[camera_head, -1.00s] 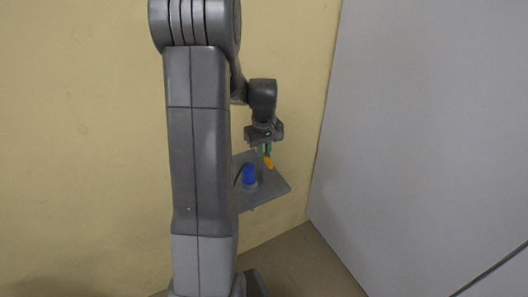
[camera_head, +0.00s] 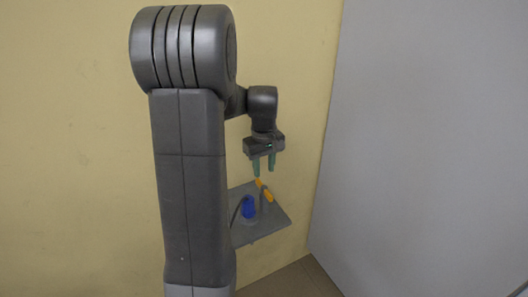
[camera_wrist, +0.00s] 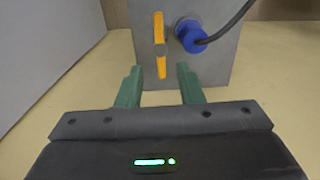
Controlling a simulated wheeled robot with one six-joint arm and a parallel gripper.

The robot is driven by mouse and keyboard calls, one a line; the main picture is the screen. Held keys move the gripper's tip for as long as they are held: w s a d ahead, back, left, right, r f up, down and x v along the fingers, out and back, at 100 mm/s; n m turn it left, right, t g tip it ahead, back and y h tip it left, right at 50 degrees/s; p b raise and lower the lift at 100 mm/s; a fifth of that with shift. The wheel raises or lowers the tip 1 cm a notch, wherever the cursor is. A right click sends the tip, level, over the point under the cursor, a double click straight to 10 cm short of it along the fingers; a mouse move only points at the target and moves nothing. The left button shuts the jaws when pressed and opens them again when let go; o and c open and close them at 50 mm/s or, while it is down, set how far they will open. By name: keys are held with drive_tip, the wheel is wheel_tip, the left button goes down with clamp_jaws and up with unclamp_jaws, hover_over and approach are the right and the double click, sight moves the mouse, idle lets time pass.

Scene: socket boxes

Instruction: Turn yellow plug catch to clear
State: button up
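The yellow catch (camera_head: 264,190) is a slim bar on the grey box top (camera_head: 270,223). In the wrist view the catch (camera_wrist: 159,28) runs up and down the picture, with a grey piece across its middle. The blue plug (camera_head: 248,208) sits beside it, to the right in the wrist view (camera_wrist: 192,38), with a dark cable. The catch lies beside the plug, not across it. My gripper (camera_head: 264,170) is open and empty above the catch, apart from it. Its two green fingers (camera_wrist: 160,74) stand either side of the catch's line in the wrist view.
A yellow wall (camera_head: 70,150) stands behind the box. A grey panel (camera_head: 430,140) rises on the right. The dark cable (camera_wrist: 232,18) bends away from the plug. The space around my gripper's fingers looks free.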

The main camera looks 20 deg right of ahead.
sight(264, 187)
wheel_tip(264, 187, up, 7)
drive_tip(key=shift+f, duration=0.15)
drive_tip(key=shift+f, duration=0.1)
idle(0.4)
wheel_tip(264, 187, down, 14)
drive_tip(key=shift+r, duration=0.15)
idle(0.4)
drive_tip(key=shift+r, duration=0.15)
